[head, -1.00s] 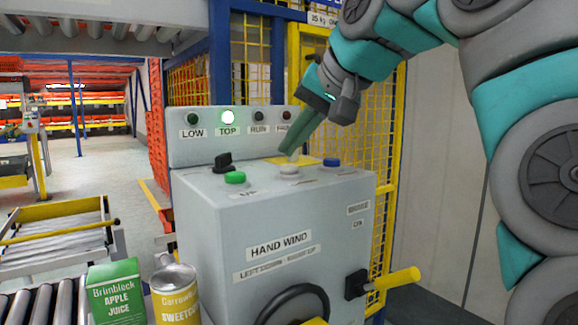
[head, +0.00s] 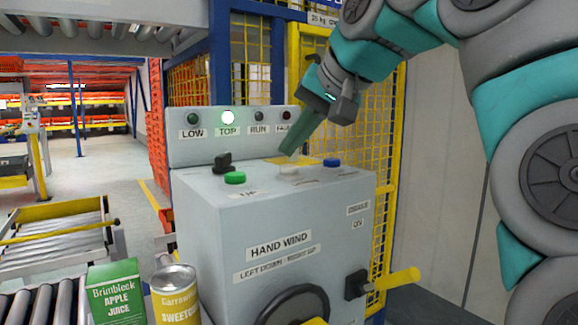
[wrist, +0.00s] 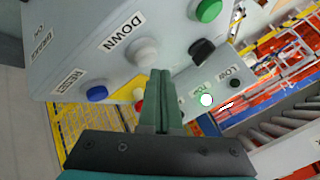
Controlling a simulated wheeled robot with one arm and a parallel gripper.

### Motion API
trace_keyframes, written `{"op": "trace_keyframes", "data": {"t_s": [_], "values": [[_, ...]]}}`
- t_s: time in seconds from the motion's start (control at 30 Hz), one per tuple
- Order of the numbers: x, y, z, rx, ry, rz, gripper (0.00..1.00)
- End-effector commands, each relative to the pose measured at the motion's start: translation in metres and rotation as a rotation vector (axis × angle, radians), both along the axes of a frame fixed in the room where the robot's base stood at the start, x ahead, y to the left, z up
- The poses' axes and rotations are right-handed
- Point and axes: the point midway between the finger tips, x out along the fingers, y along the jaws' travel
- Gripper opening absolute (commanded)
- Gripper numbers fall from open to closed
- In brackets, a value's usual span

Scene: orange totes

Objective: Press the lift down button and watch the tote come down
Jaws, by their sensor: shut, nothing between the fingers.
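The lift control box (head: 215,215) stands in front of me with labelled lamps on its back panel. The TOP lamp (head: 227,117) glows bright green-white; LOW, RUN and the fourth lamp look dark. The white DOWN button (head: 289,171) is on the box's top, and its label reads clearly in the wrist view (wrist: 143,52). My gripper (head: 289,152) is shut and empty. Its fingertips (wrist: 160,73) point at the white button and look a little above it, apart from it. I cannot make out the lift's tote.
A green button (head: 235,178), a black switch (head: 223,160) and a blue button (head: 331,162) sit near the white one. A red button (wrist: 138,98) shows in the wrist view. Yellow mesh fencing stands behind.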

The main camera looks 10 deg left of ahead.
Motion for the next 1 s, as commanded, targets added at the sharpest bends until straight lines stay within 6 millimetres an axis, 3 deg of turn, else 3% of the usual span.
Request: {"op": "trace_keyframes", "data": {"t_s": [1.0], "values": [[0.0,0.0002,-0.0093,0.0,0.0,0.0,0.0]]}}
